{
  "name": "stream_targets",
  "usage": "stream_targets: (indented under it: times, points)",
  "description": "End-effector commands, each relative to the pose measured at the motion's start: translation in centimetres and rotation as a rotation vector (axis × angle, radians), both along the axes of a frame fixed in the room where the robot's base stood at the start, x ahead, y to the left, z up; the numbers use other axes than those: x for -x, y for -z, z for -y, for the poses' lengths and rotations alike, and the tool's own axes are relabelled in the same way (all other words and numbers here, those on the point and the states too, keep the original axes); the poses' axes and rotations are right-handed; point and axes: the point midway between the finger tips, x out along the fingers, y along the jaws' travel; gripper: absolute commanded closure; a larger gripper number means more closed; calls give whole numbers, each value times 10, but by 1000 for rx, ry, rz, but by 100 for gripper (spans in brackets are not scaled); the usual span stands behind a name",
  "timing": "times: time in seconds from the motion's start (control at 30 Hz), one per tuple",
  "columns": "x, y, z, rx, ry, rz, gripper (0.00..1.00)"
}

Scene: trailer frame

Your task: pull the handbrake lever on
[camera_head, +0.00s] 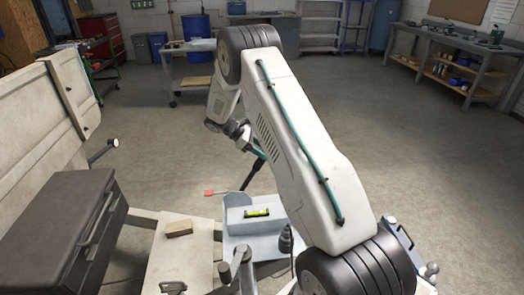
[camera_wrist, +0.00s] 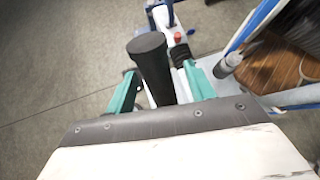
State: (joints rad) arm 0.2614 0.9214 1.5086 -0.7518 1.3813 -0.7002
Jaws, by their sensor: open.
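The handbrake lever shows in the wrist view as a thick black cylindrical grip (camera_wrist: 151,62), its round end towards the camera. My gripper (camera_wrist: 161,75) is open, with one teal finger on each side of the grip. I cannot tell whether either finger touches it. In the head view a thin black bar (camera_head: 251,175), probably the lever, slants down from beside my gripper (camera_head: 259,152). My arm hides part of the gripper there.
A pale blue tray (camera_head: 235,228) holding a yellow-green level (camera_head: 257,213) lies in front of the lever. A dark box (camera_head: 60,235) stands at left beside a pale upright panel (camera_head: 45,115). A red knob (camera_wrist: 178,37) is beyond the grip. The floor behind is open.

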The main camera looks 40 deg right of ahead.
Motion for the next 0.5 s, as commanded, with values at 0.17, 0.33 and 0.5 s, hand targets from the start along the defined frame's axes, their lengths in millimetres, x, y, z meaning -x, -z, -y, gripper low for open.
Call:
stream_targets:
  times: [0.17, 0.33, 0.5]
  points:
    - [-11, -11, -10, 1, -1, 2, 46]
    - [-28, -29, -26, 1, -2, 3, 46]
    - [-41, -43, -38, 1, -1, 2, 46]
